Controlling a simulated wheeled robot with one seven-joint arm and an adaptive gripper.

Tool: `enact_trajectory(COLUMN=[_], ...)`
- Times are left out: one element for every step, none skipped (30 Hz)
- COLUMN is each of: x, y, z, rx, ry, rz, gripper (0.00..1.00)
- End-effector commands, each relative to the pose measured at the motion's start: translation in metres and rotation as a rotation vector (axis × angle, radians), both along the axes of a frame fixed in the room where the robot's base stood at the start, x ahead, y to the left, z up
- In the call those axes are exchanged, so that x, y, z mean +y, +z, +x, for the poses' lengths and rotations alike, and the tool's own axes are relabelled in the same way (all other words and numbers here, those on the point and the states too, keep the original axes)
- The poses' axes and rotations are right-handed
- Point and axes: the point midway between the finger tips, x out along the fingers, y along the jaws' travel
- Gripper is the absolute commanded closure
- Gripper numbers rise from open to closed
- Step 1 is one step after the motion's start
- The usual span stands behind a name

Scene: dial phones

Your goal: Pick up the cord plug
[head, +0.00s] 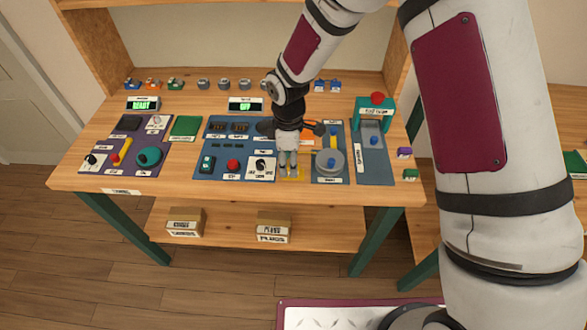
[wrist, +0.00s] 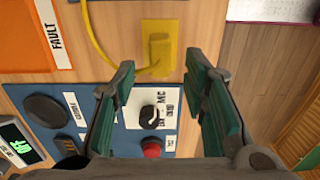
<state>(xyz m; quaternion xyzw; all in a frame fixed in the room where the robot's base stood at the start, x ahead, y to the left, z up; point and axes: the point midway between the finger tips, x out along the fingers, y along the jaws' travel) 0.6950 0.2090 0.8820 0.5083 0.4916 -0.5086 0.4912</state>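The yellow cord plug (wrist: 160,56) sits on a yellow plate (wrist: 150,27) at the table's edge, with a yellow cord (wrist: 93,40) running from it. In the head view the yellow plate (head: 299,178) shows near the front of the table, and the plug there is mostly hidden by my gripper. My gripper (wrist: 160,76) is open and empty, with green pads on both fingers. The plug lies ahead of the gap between the fingertips. In the head view my gripper (head: 288,166) points down just above the yellow plate.
A blue panel (wrist: 80,98) with a black knob (wrist: 149,118) and a red button (wrist: 151,149) lies beside the plug. A grey dial (head: 330,162) stands close to the right of my gripper. The table's front edge is near, with wooden floor beyond.

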Motion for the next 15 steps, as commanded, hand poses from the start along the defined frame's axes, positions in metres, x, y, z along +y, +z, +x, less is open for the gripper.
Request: enact_trajectory(x=[0.0, 0.0, 0.001, 0.001, 0.0, 0.0, 0.0, 0.0, 0.0, 0.0, 0.0, 0.0, 0.0, 0.0, 0.0], y=[-0.007, -0.01, -0.014, -0.016, -0.018, -0.02, -0.021, -0.021, -0.021, -0.021, -0.021, -0.021, -0.021, -0.021, -0.021], z=[-0.001, -0.001, -0.001, 0.0, 0.0, 0.0, 0.0, 0.0, 0.0, 0.0, 0.0, 0.0, 0.0, 0.0, 0.0], rx=[0.002, 0.002, 0.001, 0.0, 0.0, 0.0, 0.0, 0.0, -0.001, -0.001, -0.001, -0.001, -0.001, -0.001, -0.001], ry=[0.001, 0.001, 0.001, 0.001, 0.0, 0.0, 0.0, 0.0, 0.0, 0.0, 0.0, 0.0, 0.0, 0.0, 0.0], rz=[-0.001, -0.001, 0.0, 0.0, 0.0, 0.0, 0.0, 0.0, 0.0, 0.0, 0.0, 0.0, 0.0, 0.0, 0.0], gripper=[0.6, 0.6, 0.6, 0.6, 0.6, 0.6, 0.6, 0.6, 0.6, 0.6, 0.6, 0.6, 0.6, 0.67, 0.76])
